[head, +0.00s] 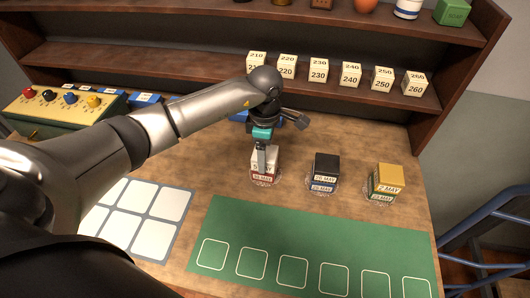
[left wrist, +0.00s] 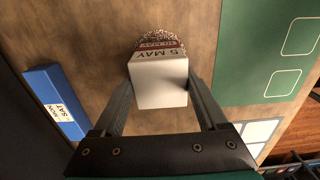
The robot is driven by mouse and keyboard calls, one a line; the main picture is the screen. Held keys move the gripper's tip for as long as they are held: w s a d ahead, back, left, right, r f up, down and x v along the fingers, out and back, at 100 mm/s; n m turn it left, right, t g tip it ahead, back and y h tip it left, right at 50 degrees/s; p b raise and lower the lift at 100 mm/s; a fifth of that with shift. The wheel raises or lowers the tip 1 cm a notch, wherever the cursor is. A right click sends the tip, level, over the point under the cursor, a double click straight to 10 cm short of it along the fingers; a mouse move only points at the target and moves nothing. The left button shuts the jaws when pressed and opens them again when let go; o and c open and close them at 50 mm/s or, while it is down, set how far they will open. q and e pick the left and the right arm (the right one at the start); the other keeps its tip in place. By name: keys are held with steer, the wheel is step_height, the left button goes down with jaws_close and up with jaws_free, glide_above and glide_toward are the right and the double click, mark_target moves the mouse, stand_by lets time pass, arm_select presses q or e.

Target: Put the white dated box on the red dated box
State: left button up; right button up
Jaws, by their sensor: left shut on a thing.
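The white dated box (head: 262,163) stands in the head view at the middle of the table, and the red dated box (head: 263,177) shows directly below it. My left gripper (head: 262,150) comes down from above and is shut on the white box. In the left wrist view the white box (left wrist: 160,82) sits between the two fingers (left wrist: 160,95), its "5 MAY" label facing up the picture. The red box (left wrist: 160,44) shows just beyond it, partly hidden. Whether the two boxes touch I cannot tell. My right gripper is in neither view.
A black box on a blue one (head: 325,170) and a gold box on a green one (head: 388,182) stand to the right. A green mat (head: 310,240) with outlined squares lies in front. Numbered white boxes (head: 350,74) line the shelf behind. A blue box (left wrist: 55,102) lies left in the wrist view.

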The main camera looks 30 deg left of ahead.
arm_select(q)
steer(key=shift+f, duration=0.15)
steer(key=o, duration=1.4)
steer(key=shift+c, duration=0.2)
step_height(320, 180, up, 12)
steer(key=shift+r, duration=0.25)
